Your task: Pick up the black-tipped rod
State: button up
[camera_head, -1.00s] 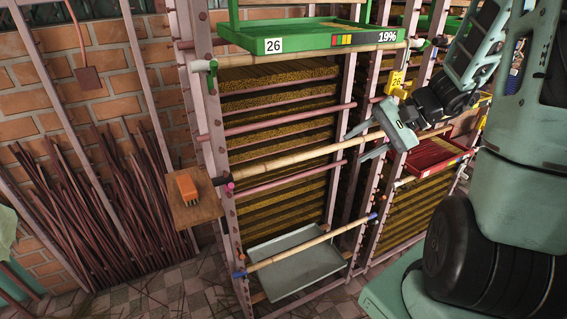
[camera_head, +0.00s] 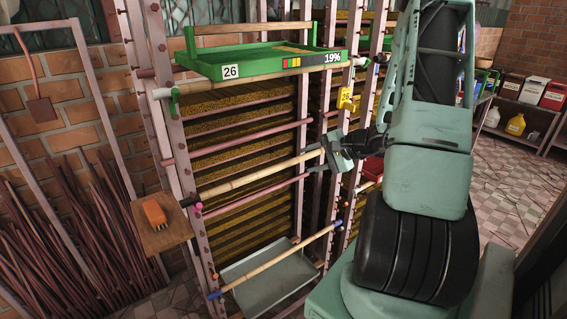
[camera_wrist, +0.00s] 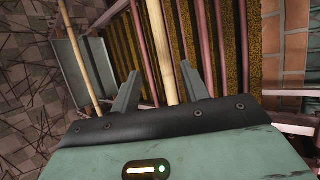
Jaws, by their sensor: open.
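The black-tipped rod (camera_head: 250,178) is a long pale bamboo rod lying across the front of the rack, level with its middle. Its black left end (camera_head: 188,202) shows beside the small wooden shelf. My gripper (camera_head: 316,160) is at the rod's right part, and its hand hides that end. In the wrist view, the rod (camera_wrist: 159,45) runs between the two open fingers of my gripper (camera_wrist: 160,85). The fingers stand apart from it on both sides. The rod's tips are out of the wrist view.
A blue-tipped bamboo rod (camera_head: 275,262) lies lower, over a grey tray (camera_head: 270,285). Pink bars (camera_head: 255,190) cross the rack close behind the rod. A green tray marked 26 (camera_head: 230,70) is above. An orange object (camera_head: 154,212) sits on the wooden shelf (camera_head: 165,236).

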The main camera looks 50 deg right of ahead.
aim_at(288, 164)
jog(key=p+x, duration=0.1)
jog(key=x, duration=0.2)
jog(key=p+x, duration=0.1)
jog(key=x, duration=0.2)
jog(key=shift+w+r+p, duration=0.25)
jog(key=shift+w+p, duration=0.05)
jog(key=shift+p, duration=0.05)
jog(key=shift+w+a+f, duration=0.1)
jog(key=shift+w+f, duration=0.3)
grip_shut()
